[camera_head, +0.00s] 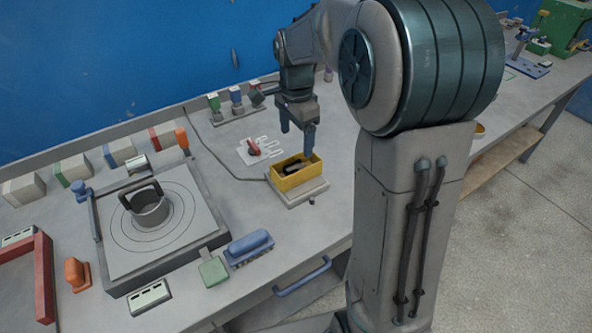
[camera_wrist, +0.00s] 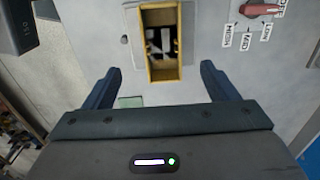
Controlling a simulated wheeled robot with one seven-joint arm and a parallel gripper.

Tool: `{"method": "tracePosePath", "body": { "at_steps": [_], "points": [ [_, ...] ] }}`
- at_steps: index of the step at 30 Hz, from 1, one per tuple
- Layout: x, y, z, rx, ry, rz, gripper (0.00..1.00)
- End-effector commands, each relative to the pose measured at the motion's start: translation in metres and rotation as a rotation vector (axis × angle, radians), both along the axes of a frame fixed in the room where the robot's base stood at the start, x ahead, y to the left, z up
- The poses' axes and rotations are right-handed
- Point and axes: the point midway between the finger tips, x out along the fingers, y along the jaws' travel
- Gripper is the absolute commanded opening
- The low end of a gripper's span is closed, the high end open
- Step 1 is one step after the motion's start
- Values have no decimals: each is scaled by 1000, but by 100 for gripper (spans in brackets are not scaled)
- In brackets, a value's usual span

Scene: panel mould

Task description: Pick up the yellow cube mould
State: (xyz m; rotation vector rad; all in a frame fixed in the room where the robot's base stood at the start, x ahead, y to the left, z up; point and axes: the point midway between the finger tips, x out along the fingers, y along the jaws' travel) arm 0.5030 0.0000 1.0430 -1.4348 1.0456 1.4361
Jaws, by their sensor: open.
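The yellow cube mould (camera_head: 309,174) is an open-topped yellow box with something dark inside. It sits on a light grey plate (camera_head: 291,196) on the workbench. In the wrist view the mould (camera_wrist: 150,75) is upper centre, long side running up and down. My gripper (camera_head: 298,143) is above the mould in the head view. In the wrist view its two dark blue fingers (camera_wrist: 161,82) are wide apart, one to each side of the mould's near end. The gripper is open and empty. I cannot tell the exact height of the fingertips over the mould.
A red-handled lever (camera_head: 253,147) on a white marked plate stands left of the mould.

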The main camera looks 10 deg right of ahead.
Motion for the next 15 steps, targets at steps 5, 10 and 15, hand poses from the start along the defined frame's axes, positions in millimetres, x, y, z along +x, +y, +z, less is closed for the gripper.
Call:
{"method": "tracePosePath", "body": {
  "at_steps": [5, 10, 15],
  "points": [
    [0, 0, -31, -1, 3, 1, 80],
    [0, 0, -44, 0, 1, 2, 80],
    [2, -2, -63, 1, 4, 0, 80]
  ]
}}
